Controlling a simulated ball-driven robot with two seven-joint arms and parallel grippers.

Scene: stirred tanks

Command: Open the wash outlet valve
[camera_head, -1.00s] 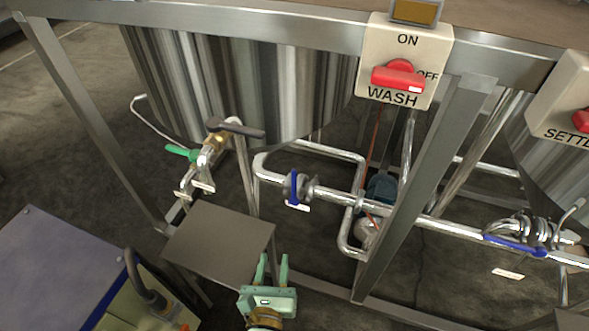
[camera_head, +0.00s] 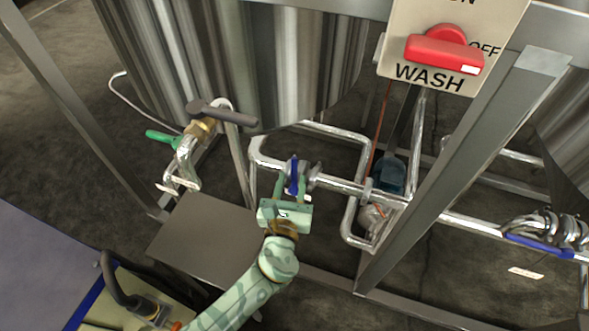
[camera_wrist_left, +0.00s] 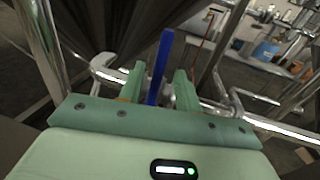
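The valve with a blue lever (camera_head: 294,172) sits on the shiny pipe (camera_head: 340,184) below the steel tank with the WASH switch box. The lever stands across the pipe's run. It also shows in the left wrist view (camera_wrist_left: 160,66), upright between my fingers. My left gripper (camera_head: 291,188), pale green, is open, with one finger on each side of the lever. In the left wrist view the fingers (camera_wrist_left: 158,85) have visible gaps to the lever. Contact cannot be told. The gripper partly hides the valve in the head view. My right gripper is not in view.
The WASH box (camera_head: 452,60) has a red switch. A slanted steel leg (camera_head: 455,175) stands right of the valve. A tap with a green handle (camera_head: 163,137) and a grey lever (camera_head: 222,112) is at left, above a metal plate (camera_head: 205,240). Another blue-handled valve (camera_head: 535,244) is at right.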

